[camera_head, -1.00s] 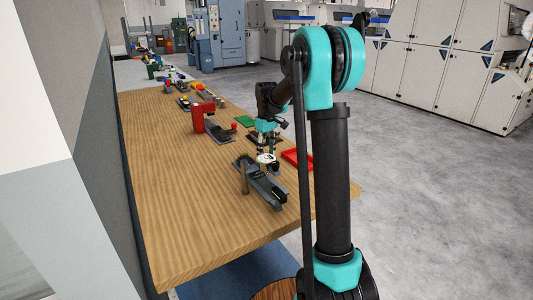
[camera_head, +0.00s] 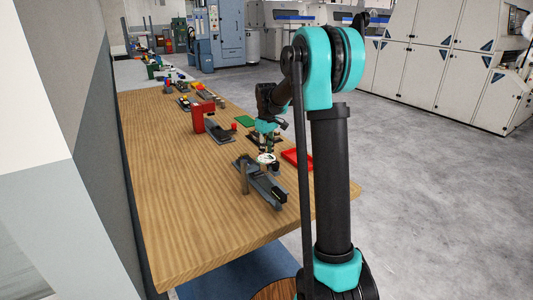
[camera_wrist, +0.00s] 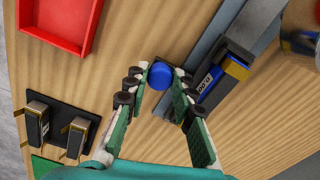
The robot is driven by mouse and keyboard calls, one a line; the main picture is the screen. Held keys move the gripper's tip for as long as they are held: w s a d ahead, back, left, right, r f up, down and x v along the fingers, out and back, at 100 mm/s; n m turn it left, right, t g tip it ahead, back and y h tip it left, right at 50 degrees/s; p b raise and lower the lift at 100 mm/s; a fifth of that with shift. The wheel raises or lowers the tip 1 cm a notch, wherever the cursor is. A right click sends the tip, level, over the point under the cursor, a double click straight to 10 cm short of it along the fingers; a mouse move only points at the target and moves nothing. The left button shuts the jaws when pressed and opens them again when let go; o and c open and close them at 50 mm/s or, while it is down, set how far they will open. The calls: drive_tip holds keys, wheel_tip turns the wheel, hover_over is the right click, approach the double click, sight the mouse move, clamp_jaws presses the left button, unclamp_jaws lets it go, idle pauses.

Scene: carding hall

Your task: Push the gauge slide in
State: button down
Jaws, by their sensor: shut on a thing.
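The gauge device (camera_head: 262,185) is a long grey body with an upright post and a round white-faced dial (camera_head: 266,158), on the near part of the bench. In the wrist view its grey rail (camera_wrist: 205,45) runs diagonally, with a dark block (camera_wrist: 215,80) bearing a blue label and yellow band. A round blue knob (camera_wrist: 160,75) sits at its end, between my fingertips. My gripper (camera_head: 266,146) also shows in the wrist view (camera_wrist: 161,82), its green fingers shut on the blue knob from both sides. How the knob joins the slide is partly hidden.
A red tray (camera_wrist: 60,22) lies close by on the right of the bench in the head view (camera_head: 296,158). A black plate with two small posts (camera_wrist: 60,125) and a red stand (camera_head: 198,117) are nearby. The bench's near left is bare wood.

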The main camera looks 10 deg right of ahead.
drive_tip(key=s+d, duration=0.1)
drive_tip(key=s, duration=0.2)
drive_tip(key=s+d, duration=0.2)
drive_tip(key=s, duration=0.2)
drive_tip(key=s+d, duration=0.1)
drive_tip(key=s, duration=0.3)
drive_tip(key=shift+s+d, duration=0.25)
drive_tip(key=shift+d, duration=0.15)
drive_tip(key=c, duration=1.3)
unclamp_jaws()
drive_tip(key=shift+o, duration=0.2)
wheel_tip(320, 180, up, 8)
drive_tip(key=shift+d, duration=0.1)
